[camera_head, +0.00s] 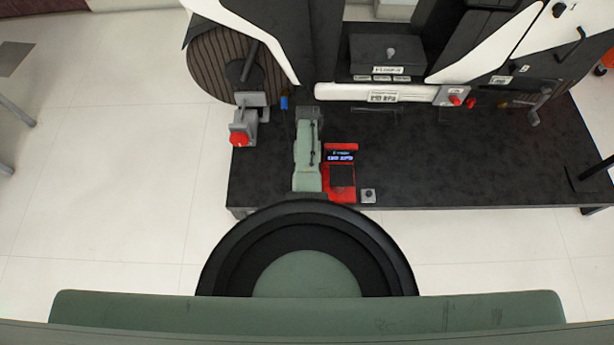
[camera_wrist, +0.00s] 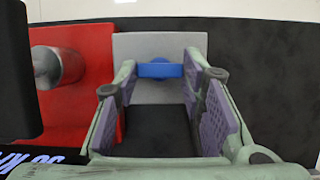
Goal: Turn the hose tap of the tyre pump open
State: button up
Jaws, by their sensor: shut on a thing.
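The tyre pump (camera_head: 341,190) is a red unit with a lit display and a black top, on the dark bench just right of my arm in the head view. The wrist view shows its red body (camera_wrist: 90,45) at the left. The hose tap (camera_wrist: 160,70) is a small blue handle over a grey block (camera_wrist: 150,96) beside the red body. My gripper (camera_wrist: 161,68) is shut on the blue tap, one fingertip at each end; the handle lies crosswise between them. In the head view my arm hides the tap and the fingers.
A grey clamp with a red knob (camera_head: 239,138) and a blue upright piece (camera_head: 284,103) stand left of my arm. A small grey box with a knob (camera_head: 368,196) sits at the bench's front edge. A dark chassis stands behind. The bench's right side (camera_head: 450,165) is mostly clear.

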jog(key=o, duration=1.1)
jog(key=shift+o, duration=0.2)
jog(key=shift+r, duration=0.1)
jog(key=v, duration=1.1)
jog(key=shift+w+r, duration=0.25)
jog(key=shift+r, duration=0.1)
jog(key=shift+s, duration=0.1)
